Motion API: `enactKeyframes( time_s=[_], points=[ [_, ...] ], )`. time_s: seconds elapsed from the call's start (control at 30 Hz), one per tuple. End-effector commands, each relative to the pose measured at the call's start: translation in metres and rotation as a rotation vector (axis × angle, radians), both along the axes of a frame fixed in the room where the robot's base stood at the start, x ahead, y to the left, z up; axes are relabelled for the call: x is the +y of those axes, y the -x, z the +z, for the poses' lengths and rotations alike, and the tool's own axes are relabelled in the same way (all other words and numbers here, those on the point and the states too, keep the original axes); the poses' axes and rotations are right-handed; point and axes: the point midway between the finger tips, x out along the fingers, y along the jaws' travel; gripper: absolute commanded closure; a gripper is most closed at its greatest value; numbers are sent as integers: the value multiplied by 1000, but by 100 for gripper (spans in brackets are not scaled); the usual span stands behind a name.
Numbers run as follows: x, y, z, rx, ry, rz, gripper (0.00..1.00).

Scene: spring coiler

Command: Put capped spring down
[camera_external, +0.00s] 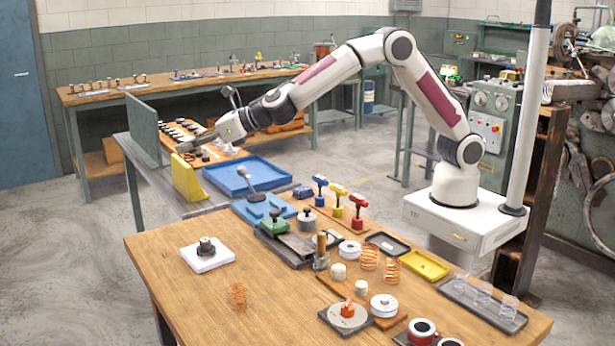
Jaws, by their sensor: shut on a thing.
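My gripper (187,146) is stretched out to the far left, over the grey side bench (152,178). Its jaws are shut on the capped spring, which is too small and too covered by the fingers to make out. The gripper is just above and behind a yellow upright plate (187,179). It is beside a brown tray (232,152) that carries rows of small dark-topped pieces and some copper coils. I cannot tell whether the held piece touches the tray or the bench.
A tall grey-green panel (143,128) stands left of the gripper. A blue tray (260,180) lies to the right. The wooden table (190,294) in front holds a white block (206,258), a loose copper spring (239,297) and several tools. Its front left is mostly clear.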

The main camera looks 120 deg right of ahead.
Motion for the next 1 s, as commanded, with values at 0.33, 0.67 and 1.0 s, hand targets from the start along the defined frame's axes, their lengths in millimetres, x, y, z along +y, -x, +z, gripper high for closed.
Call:
enactKeyframes(
  time_s=[0.33,0.67,1.0],
  points=[
    [0,0,-28,2,-1,0,98],
    [0,0,-58,3,0,1,98],
    [0,0,-97,3,-1,1,98]
  ],
)
